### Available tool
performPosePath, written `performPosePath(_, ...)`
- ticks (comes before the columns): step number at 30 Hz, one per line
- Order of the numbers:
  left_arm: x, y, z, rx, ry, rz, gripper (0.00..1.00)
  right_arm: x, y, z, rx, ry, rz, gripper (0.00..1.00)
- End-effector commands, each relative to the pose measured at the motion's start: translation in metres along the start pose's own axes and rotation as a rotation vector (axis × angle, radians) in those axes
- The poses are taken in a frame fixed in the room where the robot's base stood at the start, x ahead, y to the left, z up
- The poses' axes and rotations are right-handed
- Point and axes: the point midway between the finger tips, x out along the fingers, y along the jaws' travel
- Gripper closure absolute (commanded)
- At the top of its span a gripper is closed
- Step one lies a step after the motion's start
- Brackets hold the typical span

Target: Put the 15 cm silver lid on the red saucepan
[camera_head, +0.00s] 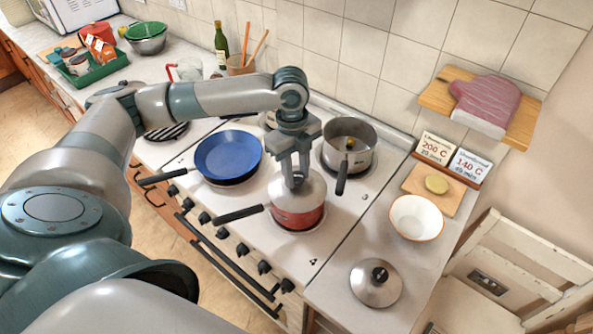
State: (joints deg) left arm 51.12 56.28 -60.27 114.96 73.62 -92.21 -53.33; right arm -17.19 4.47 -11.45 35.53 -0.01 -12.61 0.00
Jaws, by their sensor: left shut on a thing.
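The red saucepan (298,219) stands on the front right of the white stove, its black handle pointing left. A silver lid (311,191) is at the saucepan's mouth and hides its inside. I cannot tell whether it rests fully on the rim or hangs just above it. My left gripper (294,183) points down from above and is shut on this lid at its middle, hiding the knob. A second silver lid (376,284) with a black knob lies on the counter at the lower right. My right gripper is not in view.
A blue frying pan (229,157) sits left of the saucepan and a grey pot (348,146) stands behind it. A white bowl (416,217) and a wooden board (440,189) are on the right counter. A chair (506,265) is at the right.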

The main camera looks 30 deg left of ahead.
Motion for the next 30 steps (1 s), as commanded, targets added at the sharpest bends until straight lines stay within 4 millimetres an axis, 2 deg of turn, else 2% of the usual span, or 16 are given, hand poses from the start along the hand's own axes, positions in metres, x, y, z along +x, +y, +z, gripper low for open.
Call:
performPosePath(12, 0.0002, -0.0002, -0.0001, 0.0, 0.0, 0.0, 1.0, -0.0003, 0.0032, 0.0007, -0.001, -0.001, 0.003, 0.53)
performPosePath(13, 0.0002, -0.0002, -0.0001, 0.0, 0.0, -0.001, 0.64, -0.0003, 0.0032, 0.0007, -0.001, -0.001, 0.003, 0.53)
performPosePath(15, 0.0002, -0.0002, -0.0001, 0.0, 0.0, -0.001, 0.49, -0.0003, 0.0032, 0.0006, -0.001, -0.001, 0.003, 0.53)
performPosePath(21, 0.0003, -0.0001, -0.0001, 0.0, 0.0, 0.0, 0.49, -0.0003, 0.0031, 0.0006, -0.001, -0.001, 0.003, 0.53)
performPosePath(22, 0.0005, 0.0, -0.0001, 0.0, 0.0, 0.0, 0.45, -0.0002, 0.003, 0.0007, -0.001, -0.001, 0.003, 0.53)
performPosePath(24, 0.0005, 0.0, -0.0001, 0.0, 0.0, 0.0, 0.28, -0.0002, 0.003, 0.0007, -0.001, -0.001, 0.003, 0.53)
performPosePath(30, 0.0005, 0.0, -0.0001, 0.0, 0.0, 0.0, 0.27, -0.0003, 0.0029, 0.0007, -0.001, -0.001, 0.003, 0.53)
